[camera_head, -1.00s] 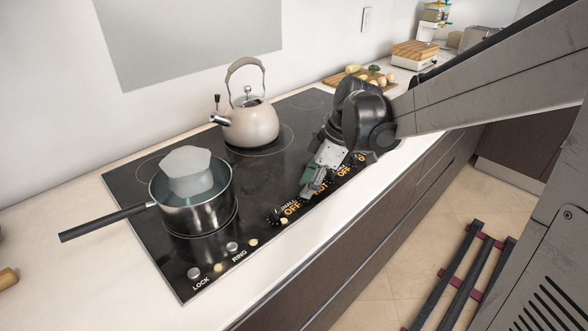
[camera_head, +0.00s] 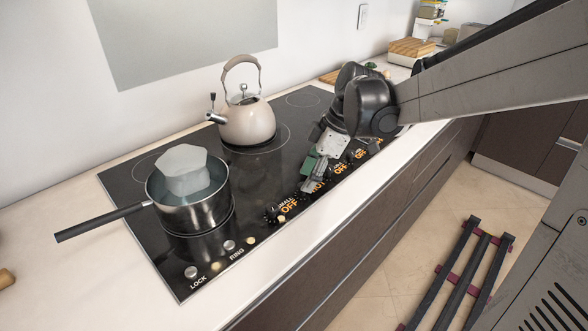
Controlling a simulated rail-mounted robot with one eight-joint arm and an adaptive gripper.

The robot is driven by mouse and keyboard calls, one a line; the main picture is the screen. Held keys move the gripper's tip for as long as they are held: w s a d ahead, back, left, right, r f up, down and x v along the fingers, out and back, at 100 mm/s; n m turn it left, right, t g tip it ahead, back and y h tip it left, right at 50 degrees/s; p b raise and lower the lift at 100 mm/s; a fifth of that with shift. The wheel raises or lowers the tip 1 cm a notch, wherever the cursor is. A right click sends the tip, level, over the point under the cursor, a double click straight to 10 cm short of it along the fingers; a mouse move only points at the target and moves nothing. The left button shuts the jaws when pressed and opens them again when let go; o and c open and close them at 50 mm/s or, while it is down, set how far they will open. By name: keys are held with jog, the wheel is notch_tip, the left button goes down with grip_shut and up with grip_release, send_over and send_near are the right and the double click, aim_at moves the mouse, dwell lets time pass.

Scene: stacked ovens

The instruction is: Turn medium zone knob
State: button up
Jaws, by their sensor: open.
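A black glass cooktop (camera_head: 150,236) is set in the white counter, with a row of knobs and orange OFF displays along its front edge. The small zone knob (camera_head: 271,214) shows left of my gripper. My gripper (camera_head: 308,186) is open and points down at the knob row, close above the display between the small zone's OFF and the OFF displays farther right. The medium zone knob is not clearly visible; my gripper seems to cover that spot. I cannot tell whether the fingers touch a knob.
A steel pot (camera_head: 190,210) with a pale block in it stands at the cooktop's left, its handle reaching left. A beige kettle (camera_head: 247,124) stands behind, left of my gripper. A cutting board (camera_head: 330,76) lies beyond. The front counter strip is clear.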

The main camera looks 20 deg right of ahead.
jog(key=v, duration=0.9)
jog(key=shift+r, duration=0.35)
jog(key=shift+s, duration=0.15)
jog(key=s+a+f+m+t+h, duration=0.2)
jog(key=s+f+m+t, duration=0.1)
jog(key=s+m, duration=0.4)
jog(key=s+a+f+m+t+h, duration=0.2)
jog(key=s+m+t, duration=0.1)
jog(key=s+m, duration=0.4)
jog(key=shift+s+a+f+m, duration=0.25)
jog(key=shift+s+f+m, duration=0.15)
jog(key=shift+s, duration=0.45)
dwell(1.3)
